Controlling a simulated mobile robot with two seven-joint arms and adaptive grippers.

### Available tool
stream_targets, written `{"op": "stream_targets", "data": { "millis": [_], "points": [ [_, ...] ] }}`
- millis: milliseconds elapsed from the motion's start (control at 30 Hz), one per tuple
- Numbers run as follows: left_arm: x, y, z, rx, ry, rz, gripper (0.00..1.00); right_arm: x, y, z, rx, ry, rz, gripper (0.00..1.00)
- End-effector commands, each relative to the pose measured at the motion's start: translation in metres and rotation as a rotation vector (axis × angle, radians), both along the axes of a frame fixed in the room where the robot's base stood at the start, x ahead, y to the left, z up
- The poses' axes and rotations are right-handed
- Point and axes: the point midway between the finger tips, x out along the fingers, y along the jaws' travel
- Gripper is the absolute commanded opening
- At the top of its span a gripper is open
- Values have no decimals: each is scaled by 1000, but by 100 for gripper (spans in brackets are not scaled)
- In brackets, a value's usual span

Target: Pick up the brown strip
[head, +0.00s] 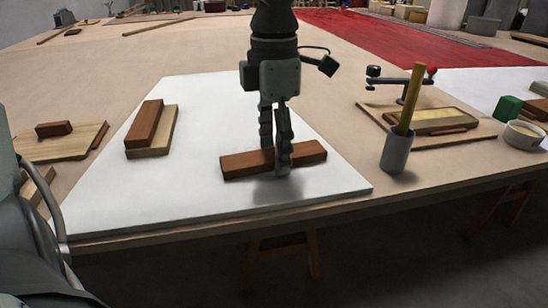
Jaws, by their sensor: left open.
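A brown strip (306,152) lies flat on the white board (215,205), near the board's front right. My left gripper (275,160) points down over the strip's middle, its jaws open. One finger is in front of the strip and covers part of it; the other is at its far side. I cannot tell whether either finger touches it. Another brown strip (145,122) lies on a tan block (160,140) on the board's left side. My right gripper is not in view.
A grey cup (396,150) with a tall wooden stick (411,95) stands right of the board. Behind it are a clamp-like tool (400,80) and stacked wood pieces (437,120). A white bowl (524,134) is far right. More wood (60,142) lies left. The table's front edge is close.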

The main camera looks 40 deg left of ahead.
Motion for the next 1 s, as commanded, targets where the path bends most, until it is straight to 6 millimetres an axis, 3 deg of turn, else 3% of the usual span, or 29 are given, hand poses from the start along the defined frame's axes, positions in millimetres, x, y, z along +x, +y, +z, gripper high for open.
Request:
{"op": "stream_targets", "data": {
  "millis": [133,567,833,1000],
  "points": [
    [0,0,0,0,0,0,60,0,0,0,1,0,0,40],
    [0,0,1,0,0,-1,7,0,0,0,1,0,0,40],
    [0,0,2,0,-1,-1,6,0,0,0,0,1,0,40],
    [1,0,13,1,-3,-1,6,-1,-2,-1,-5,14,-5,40]
  ]
}}
